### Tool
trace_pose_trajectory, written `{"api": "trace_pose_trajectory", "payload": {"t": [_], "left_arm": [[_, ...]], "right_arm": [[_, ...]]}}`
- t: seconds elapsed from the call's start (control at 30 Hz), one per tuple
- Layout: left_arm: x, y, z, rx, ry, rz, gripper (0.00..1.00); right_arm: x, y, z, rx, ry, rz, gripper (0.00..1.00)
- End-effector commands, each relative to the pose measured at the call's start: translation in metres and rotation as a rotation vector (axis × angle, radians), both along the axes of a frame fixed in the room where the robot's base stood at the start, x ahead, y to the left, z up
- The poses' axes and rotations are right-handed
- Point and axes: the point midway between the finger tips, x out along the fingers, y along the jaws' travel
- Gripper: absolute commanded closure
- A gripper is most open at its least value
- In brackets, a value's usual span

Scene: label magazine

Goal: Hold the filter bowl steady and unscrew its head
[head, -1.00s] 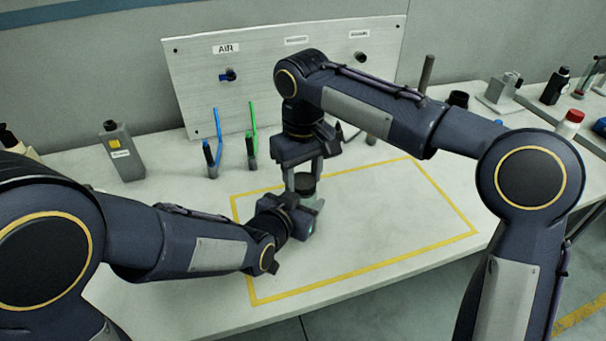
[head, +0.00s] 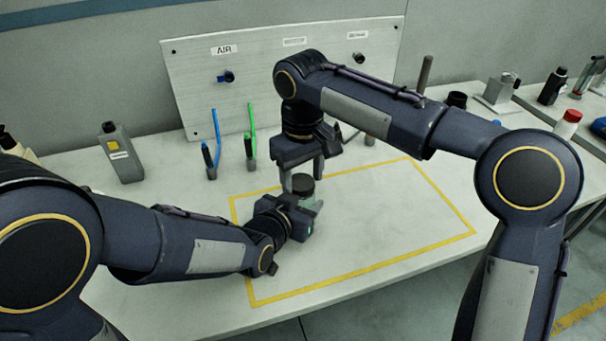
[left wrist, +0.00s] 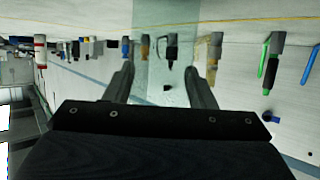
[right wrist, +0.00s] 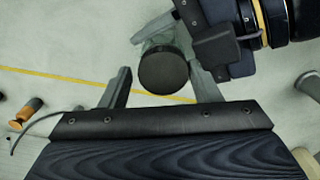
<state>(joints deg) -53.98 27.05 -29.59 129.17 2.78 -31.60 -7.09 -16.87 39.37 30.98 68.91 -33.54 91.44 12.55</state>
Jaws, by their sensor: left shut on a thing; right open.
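The filter's dark round head (head: 303,183) sits on the clear, greenish bowl (head: 314,206) inside the yellow outline on the table. The bowl also shows as a see-through body between the fingers in the left wrist view (left wrist: 165,60). My left gripper (head: 312,208) is shut on the bowl from the side. My right gripper (head: 303,170) points down just above the head and is open. In the right wrist view the head (right wrist: 164,71) lies between and beyond the spread fingers, apart from both. The bowl below is partly hidden by the head and my left gripper.
A panel (head: 290,85) marked AIR stands behind. A grey bottle (head: 122,155) stands at left; several items stand at right. The outlined area's right side is clear.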

Motion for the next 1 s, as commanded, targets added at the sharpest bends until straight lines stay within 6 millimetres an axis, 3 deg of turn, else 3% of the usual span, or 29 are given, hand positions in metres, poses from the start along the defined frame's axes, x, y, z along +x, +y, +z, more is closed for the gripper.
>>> {"api": "trace_pose_trajectory", "payload": {"t": [0.17, 0.4, 0.63, 0.77, 1.0], "left_arm": [[0.000, -0.002, 0.001, 0.001, -0.003, -0.005, 1.00], [0.000, -0.001, -0.002, 0.004, 0.004, -0.003, 1.00], [0.000, 0.000, -0.001, 0.003, 0.003, -0.002, 1.00], [0.000, 0.000, -0.001, 0.003, 0.002, -0.002, 1.00], [0.000, 0.000, -0.001, 0.002, 0.002, 0.000, 1.00]], "right_arm": [[-0.005, 0.007, 0.008, 0.008, 0.008, 0.016, 0.32], [-0.005, 0.006, 0.041, 0.009, 0.004, 0.015, 0.32], [-0.003, 0.003, 0.047, 0.005, 0.006, -0.034, 0.35], [-0.003, 0.003, 0.050, 0.001, 0.007, -0.221, 0.35], [-0.002, 0.003, 0.063, -0.003, 0.007, -0.829, 0.35]]}}
